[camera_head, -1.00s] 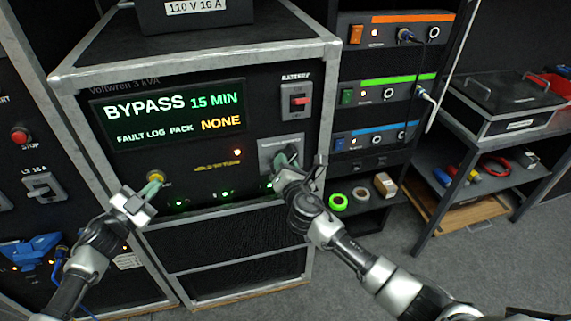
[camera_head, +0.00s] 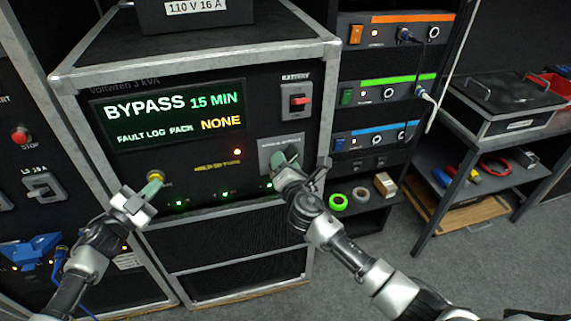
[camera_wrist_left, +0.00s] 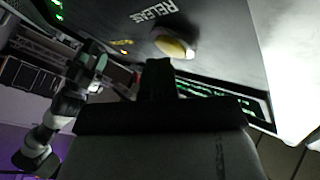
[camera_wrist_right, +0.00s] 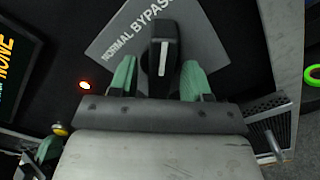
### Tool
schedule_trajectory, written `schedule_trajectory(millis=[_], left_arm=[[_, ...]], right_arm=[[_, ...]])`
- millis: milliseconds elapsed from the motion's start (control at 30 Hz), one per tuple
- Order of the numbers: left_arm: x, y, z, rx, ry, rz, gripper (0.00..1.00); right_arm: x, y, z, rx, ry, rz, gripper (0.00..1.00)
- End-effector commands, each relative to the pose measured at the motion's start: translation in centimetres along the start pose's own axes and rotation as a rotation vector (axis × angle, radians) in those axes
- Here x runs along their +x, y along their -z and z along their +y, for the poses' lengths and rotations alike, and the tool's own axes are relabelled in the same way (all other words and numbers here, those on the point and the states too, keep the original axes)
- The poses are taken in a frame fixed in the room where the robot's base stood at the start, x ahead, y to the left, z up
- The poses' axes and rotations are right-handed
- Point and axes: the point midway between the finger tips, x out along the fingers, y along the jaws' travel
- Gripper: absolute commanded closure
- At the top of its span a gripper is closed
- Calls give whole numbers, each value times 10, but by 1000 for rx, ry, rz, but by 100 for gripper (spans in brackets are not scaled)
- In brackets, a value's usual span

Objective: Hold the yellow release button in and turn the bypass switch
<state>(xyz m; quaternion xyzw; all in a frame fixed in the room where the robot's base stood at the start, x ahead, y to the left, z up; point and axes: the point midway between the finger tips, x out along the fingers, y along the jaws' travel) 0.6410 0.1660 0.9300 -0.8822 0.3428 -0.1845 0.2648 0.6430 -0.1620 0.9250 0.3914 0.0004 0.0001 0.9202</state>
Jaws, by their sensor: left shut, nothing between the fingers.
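The yellow release button (camera_head: 157,176) is on the lower left of the black panel. My left gripper (camera_head: 149,190) is shut and empty, its tips at the button. In the left wrist view the button (camera_wrist_left: 174,44) shows just beyond the dark fingertips (camera_wrist_left: 157,70); I cannot tell whether they touch. The bypass switch (camera_wrist_right: 163,55) is a black knob with a white line on a grey plate (camera_wrist_right: 117,45) marked NORMAL and BYPASS. My right gripper (camera_head: 287,160) is open, its green fingers on either side of the knob, with visible gaps in the right wrist view.
The display (camera_head: 168,114) reads BYPASS 15 MIN and FAULT LOG PACK NONE. An amber lamp (camera_head: 237,152) is lit. A red-handled battery switch (camera_head: 299,100) sits above the bypass switch. A rack with green tape (camera_head: 338,201) stands to the right.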

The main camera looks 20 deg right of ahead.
Motion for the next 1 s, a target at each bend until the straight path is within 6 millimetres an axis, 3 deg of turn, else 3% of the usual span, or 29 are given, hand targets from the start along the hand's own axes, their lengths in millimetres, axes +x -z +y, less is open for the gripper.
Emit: schedule_trajectory(millis=[367, 467, 800, 1000], left_arm=[[0, 0, 0, 0, 1, 0, 100], [0, 0, 0, 0, 1, 0, 100], [0, 0, 0, 0, 1, 0, 100], [0, 0, 0, 0, 1, 0, 100]], right_arm=[[-6, 0, 0, -3, 0, 0, 51], [-20, 0, -1, -3, 0, 1, 51], [-91, 1, -1, -2, 1, 2, 51], [-115, 0, 0, -2, -1, 0, 51]])
